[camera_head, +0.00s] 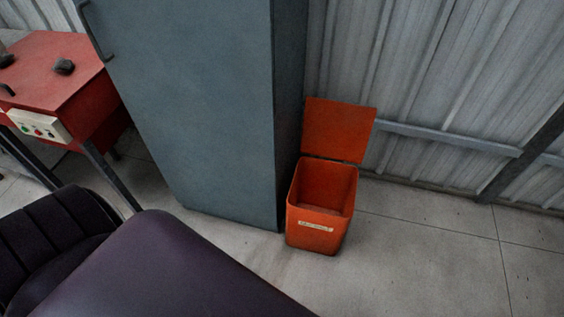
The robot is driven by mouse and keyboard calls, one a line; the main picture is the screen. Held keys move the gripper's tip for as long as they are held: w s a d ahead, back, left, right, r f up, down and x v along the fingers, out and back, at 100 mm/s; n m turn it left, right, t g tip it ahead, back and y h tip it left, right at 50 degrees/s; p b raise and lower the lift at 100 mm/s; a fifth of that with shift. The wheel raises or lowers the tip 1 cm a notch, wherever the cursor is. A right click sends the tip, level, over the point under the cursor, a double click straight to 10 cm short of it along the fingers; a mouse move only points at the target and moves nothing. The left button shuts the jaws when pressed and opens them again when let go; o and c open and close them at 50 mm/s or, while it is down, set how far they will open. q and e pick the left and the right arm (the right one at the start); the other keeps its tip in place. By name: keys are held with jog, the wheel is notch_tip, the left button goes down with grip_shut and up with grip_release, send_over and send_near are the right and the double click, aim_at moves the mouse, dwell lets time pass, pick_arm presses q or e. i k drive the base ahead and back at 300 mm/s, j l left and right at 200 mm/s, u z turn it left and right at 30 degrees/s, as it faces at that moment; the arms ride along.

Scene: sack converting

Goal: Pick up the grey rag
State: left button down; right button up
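I see no thing that I can clearly tell as the grey rag. A small dark grey lump (64,66) lies on top of the red machine table at the upper left, and another dark lump (6,60) sits at the left picture edge. Both are too small to tell what they are. Neither of my grippers shows in this view.
An orange-red bin (318,219) stands on the floor with its lid (338,131) up; no contents show. A tall grey-blue cabinet (200,110) stands left of it. The red table (50,50) carries a button box (39,126). Floor at right is clear.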

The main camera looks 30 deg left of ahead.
aim_at(61, 63)
jog(key=u, duration=2.35)
jog(key=j, duration=0.1)
jog(key=i+z, duration=0.05)
